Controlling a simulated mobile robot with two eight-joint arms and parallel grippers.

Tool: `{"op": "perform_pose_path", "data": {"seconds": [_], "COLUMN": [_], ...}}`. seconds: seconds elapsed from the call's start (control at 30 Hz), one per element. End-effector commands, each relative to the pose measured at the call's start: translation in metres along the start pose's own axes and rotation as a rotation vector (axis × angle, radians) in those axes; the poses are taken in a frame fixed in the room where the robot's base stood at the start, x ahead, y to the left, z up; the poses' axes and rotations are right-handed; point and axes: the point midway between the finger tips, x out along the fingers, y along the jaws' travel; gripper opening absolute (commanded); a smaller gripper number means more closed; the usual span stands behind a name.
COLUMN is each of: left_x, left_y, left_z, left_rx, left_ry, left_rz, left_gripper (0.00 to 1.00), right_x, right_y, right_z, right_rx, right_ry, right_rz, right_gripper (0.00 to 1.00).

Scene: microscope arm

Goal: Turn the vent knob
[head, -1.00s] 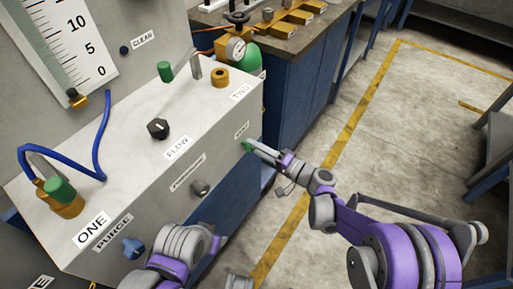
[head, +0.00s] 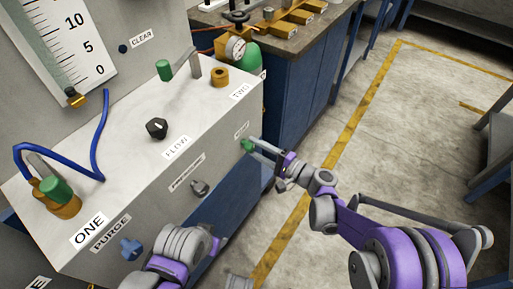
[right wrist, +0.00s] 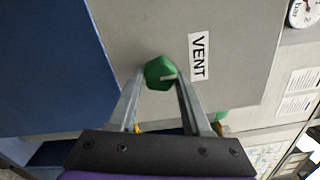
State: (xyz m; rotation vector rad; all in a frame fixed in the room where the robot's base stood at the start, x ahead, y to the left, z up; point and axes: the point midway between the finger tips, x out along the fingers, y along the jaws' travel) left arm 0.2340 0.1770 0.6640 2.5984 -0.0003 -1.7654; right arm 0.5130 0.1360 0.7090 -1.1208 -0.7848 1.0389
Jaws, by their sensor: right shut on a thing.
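The green vent knob (head: 247,145) sits on the front face of the grey panel box, near its right end. In the right wrist view the knob (right wrist: 160,73) lies between the fingertips, beside the VENT label (right wrist: 199,56). My right gripper (head: 252,143) reaches in from the right and is shut on the knob, one finger on either side. A short pale mark shows on the knob's face. Only links of my left arm show at the bottom of the head view; its gripper is out of sight.
The panel box (head: 215,115) also carries a black flow knob (head: 157,128), a grey knob (head: 200,188) and a blue purge knob (head: 131,248). A blue cabinet (head: 300,90) stands behind my right gripper. The floor to the right is open.

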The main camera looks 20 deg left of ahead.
Motion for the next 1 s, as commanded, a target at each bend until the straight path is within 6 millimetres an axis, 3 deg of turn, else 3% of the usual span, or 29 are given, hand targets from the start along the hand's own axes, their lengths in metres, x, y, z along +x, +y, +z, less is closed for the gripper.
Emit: {"op": "perform_pose_path", "data": {"seconds": [0.27, 0.3, 0.47, 0.77, 0.87, 1.0], "left_x": [0.0, 0.0, 0.0, 0.0, -0.002, -0.006], "left_y": [0.0, 0.0, 0.0, 0.0, 0.0, 0.0], "left_z": [0.0, 0.0, 0.0, 0.0, 0.0, -0.001], "left_rx": [0.0, 0.0, 0.0, 0.0, 0.0, 0.0], "left_ry": [0.0, 0.0, 0.0, 0.0, 0.0, 0.001], "left_rz": [0.0, 0.0, 0.0, 0.0, 0.0, 0.0], "left_gripper": [0.5, 0.5, 0.5, 0.5, 0.5, 0.5], "right_x": [0.0, 0.0, 0.0, -0.002, -0.01, -0.035], "right_y": [0.001, 0.001, 0.0, 0.0, 0.0, -0.001], "right_z": [0.0, 0.0, 0.0, 0.0, -0.001, -0.001], "right_rx": [0.001, 0.001, 0.001, 0.0, 0.0, 0.0], "right_ry": [0.0, 0.0, 0.0, 0.001, 0.002, 0.004], "right_rz": [0.001, 0.001, 0.0, 0.0, 0.0, 0.0], "right_gripper": [0.0, 0.52, 0.78, 0.78, 0.78, 0.78]}}
